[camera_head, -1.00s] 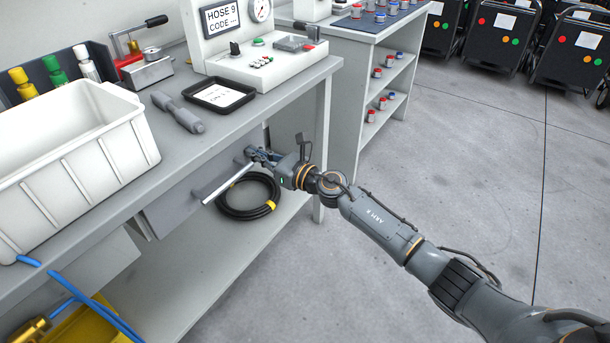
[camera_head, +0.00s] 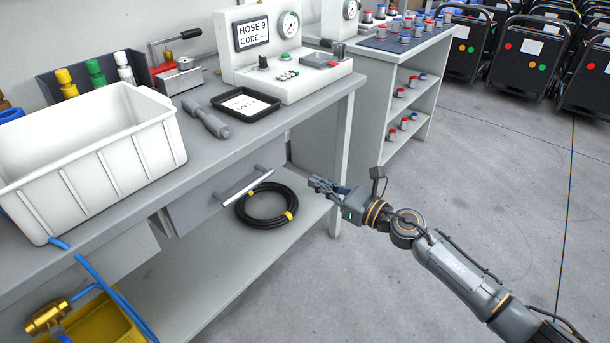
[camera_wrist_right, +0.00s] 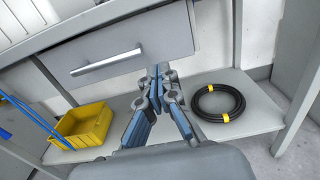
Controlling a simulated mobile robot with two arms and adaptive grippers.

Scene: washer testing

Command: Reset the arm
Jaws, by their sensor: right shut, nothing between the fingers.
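My right gripper (camera_head: 322,185) is shut and empty in the head view. It hangs in free space in front of the workbench (camera_head: 345,110), to the right of the drawer handle (camera_head: 247,187) and apart from it. The right wrist view shows the gripper (camera_wrist_right: 158,72) with its fingers together, the drawer (camera_wrist_right: 110,50) behind them. My left gripper is in neither view.
A coiled black hose (camera_head: 262,222) lies on the lower shelf. A yellow bin (camera_head: 95,318) with blue tubing stands at the lower left. A white crate (camera_head: 75,190) and a black tray (camera_head: 272,102) are on the bench top.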

